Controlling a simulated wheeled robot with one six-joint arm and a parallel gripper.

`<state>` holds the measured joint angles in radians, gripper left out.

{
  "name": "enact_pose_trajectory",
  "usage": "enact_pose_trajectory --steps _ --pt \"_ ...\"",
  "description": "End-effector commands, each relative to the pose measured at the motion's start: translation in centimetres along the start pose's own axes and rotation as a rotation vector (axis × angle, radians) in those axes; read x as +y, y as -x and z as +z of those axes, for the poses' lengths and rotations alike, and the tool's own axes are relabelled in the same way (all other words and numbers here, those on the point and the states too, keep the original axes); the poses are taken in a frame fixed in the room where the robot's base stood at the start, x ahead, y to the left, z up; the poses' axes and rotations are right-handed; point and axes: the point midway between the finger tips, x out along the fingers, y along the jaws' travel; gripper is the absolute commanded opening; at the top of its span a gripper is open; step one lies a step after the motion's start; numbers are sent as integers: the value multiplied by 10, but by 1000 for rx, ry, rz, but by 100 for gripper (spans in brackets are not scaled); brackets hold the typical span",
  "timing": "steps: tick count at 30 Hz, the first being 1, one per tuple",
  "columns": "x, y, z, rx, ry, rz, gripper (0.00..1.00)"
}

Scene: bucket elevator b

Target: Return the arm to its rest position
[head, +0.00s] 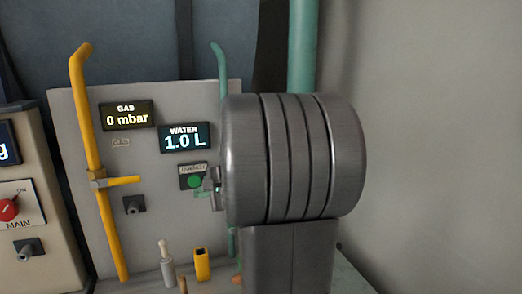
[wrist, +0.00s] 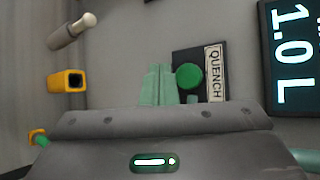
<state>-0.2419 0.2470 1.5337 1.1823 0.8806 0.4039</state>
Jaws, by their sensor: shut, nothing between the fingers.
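My gripper (head: 214,188) shows in the head view just right of the green QUENCH button (head: 194,182), at the front of my large grey arm. In the wrist view my gripper (wrist: 158,72) has its two pale green fingers together with nothing between them. The green QUENCH button (wrist: 189,77) is beside the fingertips there, to their right. I cannot tell whether the fingers touch the panel. My arm hides the right part of the panel in the head view.
The grey panel (head: 75,130) carries a GAS display (head: 127,115) reading 0 mbar, a WATER display (head: 185,138) reading 1.0 L, and a yellow pipe (head: 88,130) with a lever. A yellow holder (head: 202,264) stands below. A red MAIN knob (head: 8,210) is at left.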

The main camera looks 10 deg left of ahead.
Motion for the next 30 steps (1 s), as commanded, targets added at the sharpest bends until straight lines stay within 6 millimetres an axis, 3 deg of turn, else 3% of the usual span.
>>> enact_pose_trajectory --steps 4,7,18,30 --pt "-9 -12 -8 -1 -1 2 0" --pt "-9 -5 -4 1 -3 2 0" --pt "21 28 20 1 1 -1 0" --pt "25 34 25 0 0 1 0"
